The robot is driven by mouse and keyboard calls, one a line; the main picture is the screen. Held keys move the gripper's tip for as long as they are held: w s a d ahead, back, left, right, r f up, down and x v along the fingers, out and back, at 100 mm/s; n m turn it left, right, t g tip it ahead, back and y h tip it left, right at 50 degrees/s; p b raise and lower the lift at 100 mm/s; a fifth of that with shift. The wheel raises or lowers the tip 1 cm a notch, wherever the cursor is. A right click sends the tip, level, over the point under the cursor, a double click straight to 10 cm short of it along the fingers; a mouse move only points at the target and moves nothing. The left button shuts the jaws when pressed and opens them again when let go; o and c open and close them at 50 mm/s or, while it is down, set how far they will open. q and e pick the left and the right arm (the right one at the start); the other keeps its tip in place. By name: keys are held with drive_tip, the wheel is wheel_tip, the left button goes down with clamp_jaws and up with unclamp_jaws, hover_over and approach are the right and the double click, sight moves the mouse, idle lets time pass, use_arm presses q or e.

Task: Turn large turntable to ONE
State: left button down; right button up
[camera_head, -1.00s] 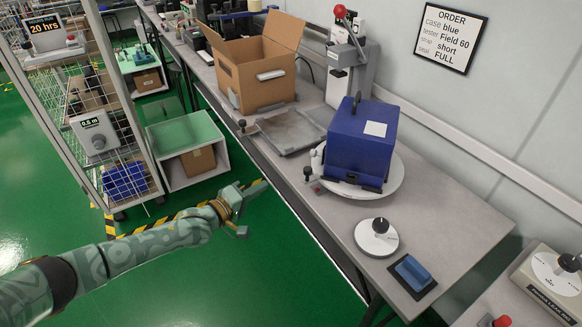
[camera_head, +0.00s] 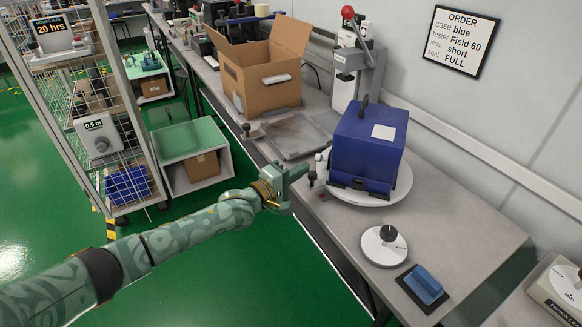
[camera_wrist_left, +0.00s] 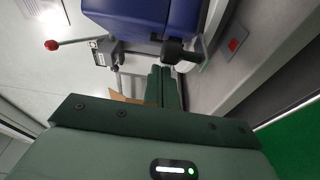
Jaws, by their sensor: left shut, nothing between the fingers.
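The large turntable (camera_head: 400,190) is a round white disc on the grey bench, with a blue case (camera_head: 368,145) standing on it. A small black-knobbed lever (camera_head: 313,176) stands at its left edge. My left gripper (camera_head: 301,170) is shut and empty, just left of that lever; I cannot tell whether they touch. In the left wrist view the shut fingers (camera_wrist_left: 163,85) point toward the blue case (camera_wrist_left: 150,15), with a black knob (camera_wrist_left: 178,52) close by the fingertips. The turntable's marks are too small to read. My right gripper is not in view.
A smaller white dial (camera_head: 384,247) and a blue block on a black pad (camera_head: 422,286) are on the bench nearer me. An open cardboard box (camera_head: 262,78), a grey tray (camera_head: 295,138) and a red-knobbed press (camera_head: 357,65) stand behind. An order sign (camera_head: 458,41) hangs on the wall.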

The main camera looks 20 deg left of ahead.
use_arm(q)
drive_tip(key=shift+s+d+f, duration=0.15)
drive_tip(key=shift+d, duration=0.05)
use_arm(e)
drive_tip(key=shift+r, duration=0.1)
use_arm(q)
drive_tip(key=shift+d, duration=0.1)
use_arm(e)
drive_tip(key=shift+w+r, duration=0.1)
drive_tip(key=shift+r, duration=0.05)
